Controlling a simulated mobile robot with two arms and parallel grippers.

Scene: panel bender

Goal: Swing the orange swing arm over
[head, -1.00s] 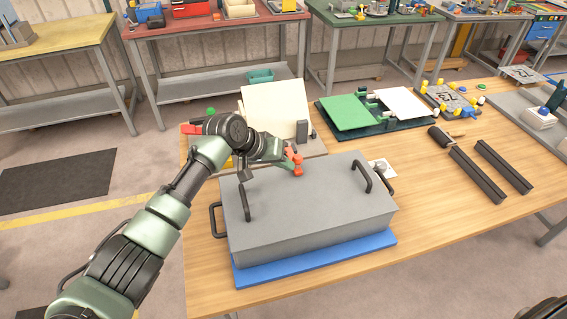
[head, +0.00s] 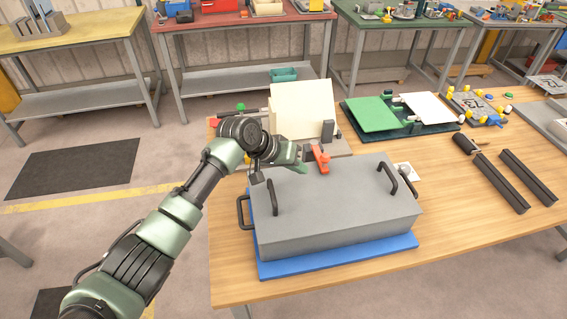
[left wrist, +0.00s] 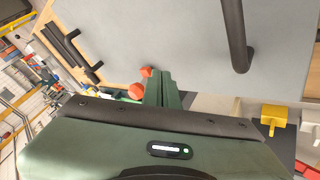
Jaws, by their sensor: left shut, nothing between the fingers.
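The orange swing arm (head: 320,158) stands at the front of the bender at the back left of the wooden table, just behind the grey box. My left gripper (head: 300,161) is just left of it, close beside it; I cannot tell whether they touch. In the left wrist view the shut green fingers (left wrist: 163,88) have nothing between them. Small orange-red parts (left wrist: 136,90) show beside them, partly hidden by the fingers. The bender's cream sheet (head: 303,108) stands tilted behind my wrist, which hides part of the base. My right gripper is not in view.
A grey box (head: 340,215) with black handles sits on a blue base in front of the bender. Its handle (left wrist: 235,35) rises near my left gripper. A green-and-white panel fixture (head: 375,115) and dark bars (head: 500,185) lie to the right. The front right tabletop is clear.

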